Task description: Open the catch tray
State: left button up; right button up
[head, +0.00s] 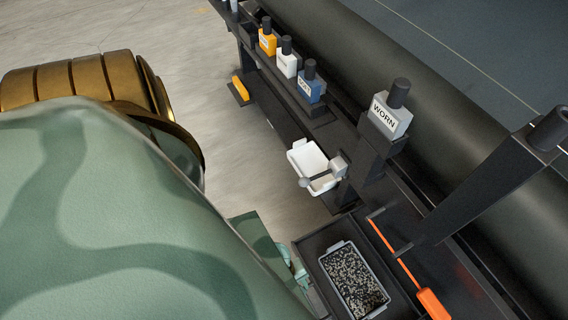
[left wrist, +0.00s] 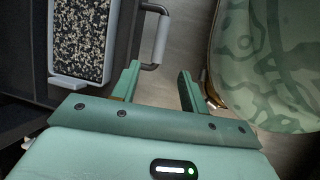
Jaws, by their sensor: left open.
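The catch tray (head: 312,246) looks like a dark, open-topped drawer at the lower right of the head view. A grey bin (head: 381,304) full of black and pale granules sits in it. In the left wrist view the dark tray wall (left wrist: 124,42) is at the upper left, and a grey bar handle (left wrist: 160,38) sticks out from it. My left gripper (left wrist: 158,72) is open and empty. Its fingertips point toward the handle, which lies just beyond them, apart. In the head view my arm mostly hides this gripper (head: 293,262) and the handle.
A white tray (head: 306,157) hangs on the dark frame, with a grey tool across it. Yellow, white and blue containers (head: 309,86) line a shelf. A container marked WORN (head: 388,118) stands on a post. An orange-handled lever (head: 432,303) lies right of the bin. A large dark roller flanks the frame.

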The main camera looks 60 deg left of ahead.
pick_arm(q)
jog(key=p+v, duration=0.2)
jog(key=v, duration=0.1)
jog(key=shift+s+a+r, duration=0.1)
jog(key=shift+a+r, duration=0.05)
jog(key=shift+r, duration=0.15)
pick_arm(e)
jog(key=shift+s+a+r+m, duration=0.15)
jog(key=shift+s+a+r, duration=0.05)
jog(key=shift+a+r, duration=0.25)
jog(key=shift+s+a+r+m, duration=0.2)
jog(key=shift+a+r, duration=0.15)
jog(key=shift+r, duration=0.2)
